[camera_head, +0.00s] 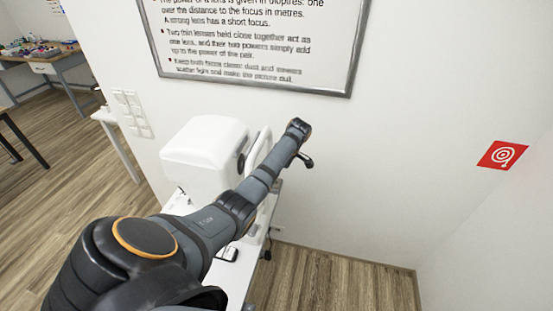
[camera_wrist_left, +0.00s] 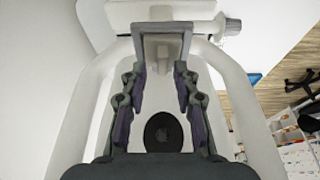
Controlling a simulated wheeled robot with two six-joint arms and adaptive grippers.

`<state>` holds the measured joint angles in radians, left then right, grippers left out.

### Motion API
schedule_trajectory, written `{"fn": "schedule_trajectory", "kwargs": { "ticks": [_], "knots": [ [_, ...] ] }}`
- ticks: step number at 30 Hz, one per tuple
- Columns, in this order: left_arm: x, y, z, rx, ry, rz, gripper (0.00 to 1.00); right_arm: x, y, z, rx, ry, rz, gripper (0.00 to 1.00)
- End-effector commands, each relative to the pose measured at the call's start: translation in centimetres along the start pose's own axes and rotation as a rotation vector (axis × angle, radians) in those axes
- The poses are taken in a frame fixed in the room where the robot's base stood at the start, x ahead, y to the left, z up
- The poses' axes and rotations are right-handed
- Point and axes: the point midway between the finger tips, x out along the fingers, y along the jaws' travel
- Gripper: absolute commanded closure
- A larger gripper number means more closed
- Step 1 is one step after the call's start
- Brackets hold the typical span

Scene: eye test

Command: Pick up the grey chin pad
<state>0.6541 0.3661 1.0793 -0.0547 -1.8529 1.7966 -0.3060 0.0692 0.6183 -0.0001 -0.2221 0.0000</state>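My left gripper (camera_wrist_left: 158,78) shows in the wrist view with its two fingers apart and purple pads facing each other. Just beyond the fingertips is a grey U-shaped piece (camera_wrist_left: 160,28), which looks like the chin pad; I cannot tell whether the fingers touch it. A pale block shows inside the U. In the head view my left arm reaches from lower left toward the white eye-test machine (camera_head: 204,155). Its gripper is mostly hidden there, and the chin pad cannot be made out. My right gripper is in neither view.
A white frame (camera_wrist_left: 84,110) curves around both sides of the gripper. A dark round disc (camera_wrist_left: 163,132) lies below the fingers. The machine stands on a white table close to the wall, under a framed poster (camera_head: 250,45). A red sign (camera_head: 502,154) hangs at right.

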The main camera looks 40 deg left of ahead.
Motion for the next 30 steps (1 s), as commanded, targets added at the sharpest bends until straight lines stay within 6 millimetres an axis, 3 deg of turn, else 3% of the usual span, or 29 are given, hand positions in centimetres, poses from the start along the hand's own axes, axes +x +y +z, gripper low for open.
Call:
{"fn": "schedule_trajectory", "kwargs": {
  "ticks": [1,6,14,30],
  "knots": [
    [0.0,0.0,0.0,0.000,-0.001,0.000,0.80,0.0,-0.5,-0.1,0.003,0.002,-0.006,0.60],
    [-0.1,0.0,0.1,0.000,-0.001,0.001,1.00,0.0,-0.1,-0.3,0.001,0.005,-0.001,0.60],
    [-0.1,0.0,0.2,0.001,-0.004,0.002,1.00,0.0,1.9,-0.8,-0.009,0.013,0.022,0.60],
    [-2.5,0.1,-0.8,0.001,-0.003,0.004,1.00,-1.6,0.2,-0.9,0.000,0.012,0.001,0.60]
  ]
}}
